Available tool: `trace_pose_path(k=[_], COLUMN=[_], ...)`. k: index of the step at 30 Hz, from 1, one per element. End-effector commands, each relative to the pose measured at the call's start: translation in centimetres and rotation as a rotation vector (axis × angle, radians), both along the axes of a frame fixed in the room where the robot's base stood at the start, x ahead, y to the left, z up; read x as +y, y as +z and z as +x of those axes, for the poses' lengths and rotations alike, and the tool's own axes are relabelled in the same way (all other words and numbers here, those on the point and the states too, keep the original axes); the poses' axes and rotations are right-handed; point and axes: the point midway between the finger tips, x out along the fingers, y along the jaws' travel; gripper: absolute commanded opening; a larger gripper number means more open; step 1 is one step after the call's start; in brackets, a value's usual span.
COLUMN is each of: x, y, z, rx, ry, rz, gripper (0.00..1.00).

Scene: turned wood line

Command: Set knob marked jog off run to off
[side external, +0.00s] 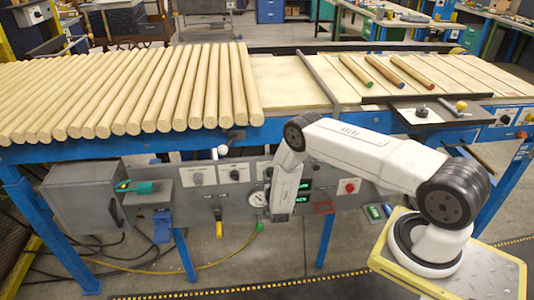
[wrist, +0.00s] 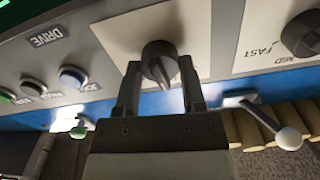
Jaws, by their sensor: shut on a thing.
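In the wrist view a black knob (wrist: 160,50) sits on a pale plate (wrist: 118,32) on the grey panel. My gripper (wrist: 159,75) has one finger on each side of the knob and is shut on it. No jog, off or run marking is readable on this plate, and I cannot tell which position the knob points to. In the side external view the end of my arm hangs in front of the grey panel (side external: 333,172), and the gripped knob is largely hidden there.
A second black knob (wrist: 302,34), marked MID and FAST, is to the right. Buttons (wrist: 72,78) under a DRIVE label (wrist: 47,37) are to the left. A white-balled lever (wrist: 288,138) sticks out close to the gripper's right. Wooden rods (side external: 150,90) lie above the panel.

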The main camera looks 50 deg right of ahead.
Motion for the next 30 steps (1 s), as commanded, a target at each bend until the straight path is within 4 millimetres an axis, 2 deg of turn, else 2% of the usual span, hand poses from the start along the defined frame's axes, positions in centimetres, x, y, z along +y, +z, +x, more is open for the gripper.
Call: trace_pose_path(k=[20, 21, 23, 24, 30], x=[0.03, 0.02, 0.03, 0.03, 0.01], y=[0.00, 0.00, 0.00, 0.00, -0.01], z=[-0.04, -0.04, -0.03, -0.03, -0.02], rx=[-0.068, -0.068, -0.068, -0.067, -0.067], ry=[0.001, 0.001, 0.001, 0.001, 0.000], rz=[0.066, 0.066, 0.066, 0.067, 0.067], gripper=[0.00, 0.61, 0.80, 0.87, 0.87])
